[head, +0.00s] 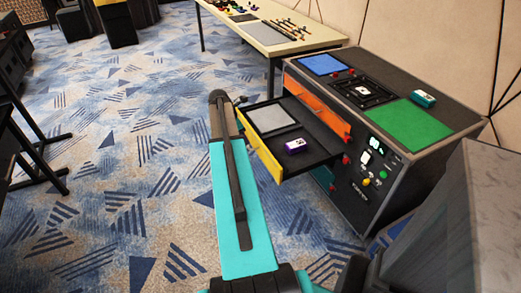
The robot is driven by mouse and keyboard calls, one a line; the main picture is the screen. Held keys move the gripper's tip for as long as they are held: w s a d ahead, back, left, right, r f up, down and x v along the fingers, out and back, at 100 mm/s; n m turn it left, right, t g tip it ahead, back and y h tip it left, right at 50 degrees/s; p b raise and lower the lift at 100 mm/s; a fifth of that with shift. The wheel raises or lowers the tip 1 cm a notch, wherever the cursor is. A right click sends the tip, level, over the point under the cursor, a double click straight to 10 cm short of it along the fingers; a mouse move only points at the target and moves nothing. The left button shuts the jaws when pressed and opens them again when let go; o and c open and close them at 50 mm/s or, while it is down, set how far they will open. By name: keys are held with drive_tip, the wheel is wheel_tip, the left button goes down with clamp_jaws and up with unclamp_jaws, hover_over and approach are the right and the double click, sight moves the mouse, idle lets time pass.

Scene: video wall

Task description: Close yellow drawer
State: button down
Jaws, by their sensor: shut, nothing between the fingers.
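The yellow drawer (262,150) is pulled well out from the left side of the dark console (365,195). Its yellow front faces left. My teal arm reaches up just left of the drawer front and hides part of the floor there. My gripper (240,100) shows only as a small dark piece past the arm's far end, by the drawer's far corner. It looks shut and empty. I cannot tell whether it touches the drawer.
An orange drawer front (317,103) sits above the yellow drawer. The console top has a blue panel (326,64), a green panel (411,125) and a teal block (424,98). A table (283,45) with small items stands behind.

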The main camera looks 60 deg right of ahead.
drive_tip(key=shift+s+d, duration=0.1)
drive_tip(key=shift+d, duration=0.05)
drive_tip(key=p, duration=0.1)
hover_over(261, 148)
drive_tip(key=s+a, duration=0.2)
drive_tip(key=a, duration=0.3)
drive_tip(key=shift+s+f, duration=0.15)
drive_tip(key=shift+f, duration=4.4)
drive_tip(key=shift+d, duration=0.1)
drive_tip(key=shift+d, duration=0.1)
